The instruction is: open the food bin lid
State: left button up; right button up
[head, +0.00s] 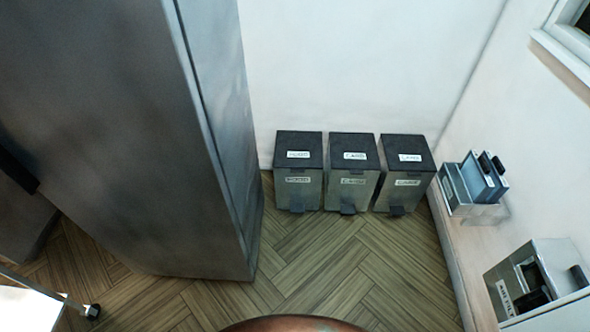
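The food bin (297,187) is the leftmost of three bins on the floor against the far wall. It has a steel-grey body with a white label, a dark pedal at its foot, and a black lid (298,144) with a white label that seems to read FOOD. The lid lies flat and shut. Neither of my grippers shows in the head view.
Two similar bins, the middle one (352,187) and the right one (405,190), stand beside it with lids shut. A tall grey cabinet (150,140) stands at the left. Metal containers (475,185) sit along the right wall. The herringbone floor (330,265) before the bins is clear.

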aim_at(297, 150)
jog(key=u, duration=0.15)
jog(key=i, duration=0.9)
jog(key=u, duration=0.4)
